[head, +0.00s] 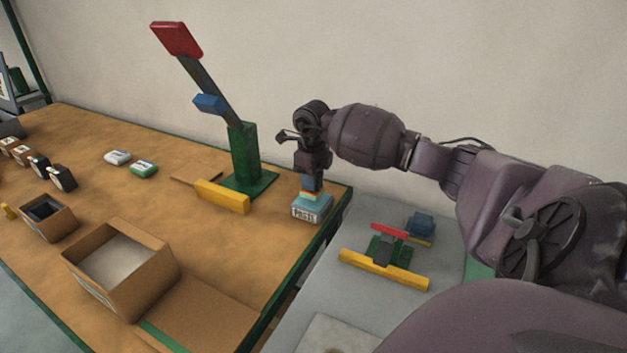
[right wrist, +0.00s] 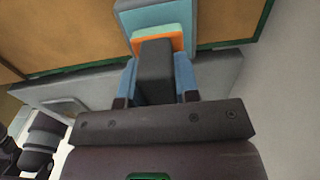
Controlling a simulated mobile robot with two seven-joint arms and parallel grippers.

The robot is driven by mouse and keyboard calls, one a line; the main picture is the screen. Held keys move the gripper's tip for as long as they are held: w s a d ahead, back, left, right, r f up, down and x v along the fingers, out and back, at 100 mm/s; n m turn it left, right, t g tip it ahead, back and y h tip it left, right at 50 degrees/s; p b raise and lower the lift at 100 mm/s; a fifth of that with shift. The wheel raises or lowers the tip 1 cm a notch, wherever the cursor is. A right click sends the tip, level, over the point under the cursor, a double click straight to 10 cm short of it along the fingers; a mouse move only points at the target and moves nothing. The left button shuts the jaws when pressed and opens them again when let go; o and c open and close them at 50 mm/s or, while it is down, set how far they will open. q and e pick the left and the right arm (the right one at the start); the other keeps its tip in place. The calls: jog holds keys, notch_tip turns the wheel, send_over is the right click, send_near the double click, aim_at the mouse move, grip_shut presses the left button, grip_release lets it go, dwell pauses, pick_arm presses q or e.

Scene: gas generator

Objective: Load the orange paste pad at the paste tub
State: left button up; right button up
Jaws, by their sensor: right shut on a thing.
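The paste tub (head: 311,209) is a light box lettered PASTE with a teal top, at the right end of the wooden table in the head view. The orange paste pad (head: 309,194) sits low under my right gripper (head: 311,180), right over the tub's top. In the right wrist view the blue fingers (right wrist: 156,88) are shut on the dark handle (right wrist: 155,72) of the pad, with the orange layer (right wrist: 172,41) beyond it and the teal tub top (right wrist: 157,14) behind. I cannot tell whether the pad touches the paste. My left gripper is not in view.
A green post (head: 244,155) with a red-tipped lever stands left of the tub, a yellow bar (head: 222,197) at its foot. An open cardboard box (head: 130,290) is at the front. A grey side table (head: 380,215) to the right holds a yellow-and-green fixture (head: 384,268).

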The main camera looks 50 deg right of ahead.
jog(key=shift+r+p, duration=0.35)
jog(key=shift+r, duration=0.95)
jog(key=shift+r+p, duration=0.45)
jog(key=shift+r, duration=0.9)
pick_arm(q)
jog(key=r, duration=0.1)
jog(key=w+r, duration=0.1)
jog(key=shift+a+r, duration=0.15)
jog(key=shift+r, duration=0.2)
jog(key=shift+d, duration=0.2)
